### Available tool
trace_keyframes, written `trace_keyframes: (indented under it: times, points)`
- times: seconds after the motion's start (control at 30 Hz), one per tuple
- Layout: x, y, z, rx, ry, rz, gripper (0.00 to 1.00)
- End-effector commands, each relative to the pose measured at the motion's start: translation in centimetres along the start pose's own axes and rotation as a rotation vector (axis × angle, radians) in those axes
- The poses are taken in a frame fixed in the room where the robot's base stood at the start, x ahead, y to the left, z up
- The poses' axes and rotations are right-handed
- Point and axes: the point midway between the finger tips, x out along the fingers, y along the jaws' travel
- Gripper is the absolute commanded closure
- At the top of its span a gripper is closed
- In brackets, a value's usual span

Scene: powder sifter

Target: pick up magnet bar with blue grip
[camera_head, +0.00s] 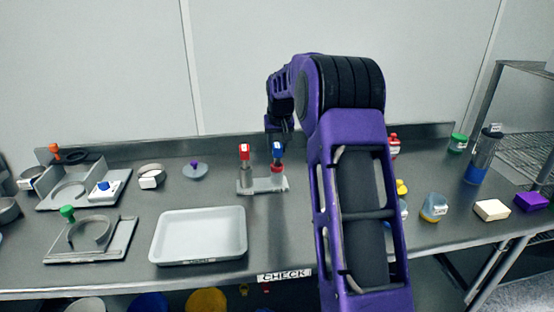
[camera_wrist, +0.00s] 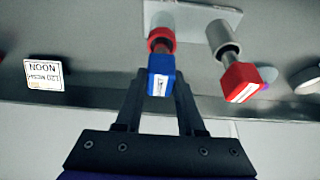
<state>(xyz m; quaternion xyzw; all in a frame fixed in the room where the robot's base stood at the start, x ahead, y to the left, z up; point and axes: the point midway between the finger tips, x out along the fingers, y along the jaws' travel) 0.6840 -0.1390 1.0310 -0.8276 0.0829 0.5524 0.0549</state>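The magnet bar with the blue grip (camera_head: 277,149) stands upright in the right socket of a small grey stand (camera_head: 246,188) on the counter. In the wrist view its blue grip (camera_wrist: 160,76) shows above a red collar (camera_wrist: 161,43). A second bar with a red grip (camera_head: 244,152) stands in the left socket; it also shows in the wrist view (camera_wrist: 242,82). My gripper (camera_wrist: 161,82) is open, its fingers on either side of the blue grip. Contact cannot be made out. In the head view my arm partly hides the fingers.
A white tray (camera_head: 199,257) lies in front of the stand. A purple-knobbed lid (camera_head: 195,169) and fixtures with rings (camera_head: 90,257) are to the left. A wall stands behind.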

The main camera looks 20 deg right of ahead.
Motion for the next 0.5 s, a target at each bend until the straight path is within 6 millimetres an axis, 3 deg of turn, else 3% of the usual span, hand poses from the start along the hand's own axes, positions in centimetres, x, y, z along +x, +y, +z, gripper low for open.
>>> trace_keyframes:
  times: [0.03, 0.2, 0.5]
  points:
    - [0.00, 0.00, 0.01, 0.000, 0.000, 0.000, 0.72]
    - [-0.01, 0.00, 0.01, 0.000, -0.001, 0.000, 1.00]
    - [-0.08, 0.01, -0.05, 0.000, 0.001, 0.000, 1.00]
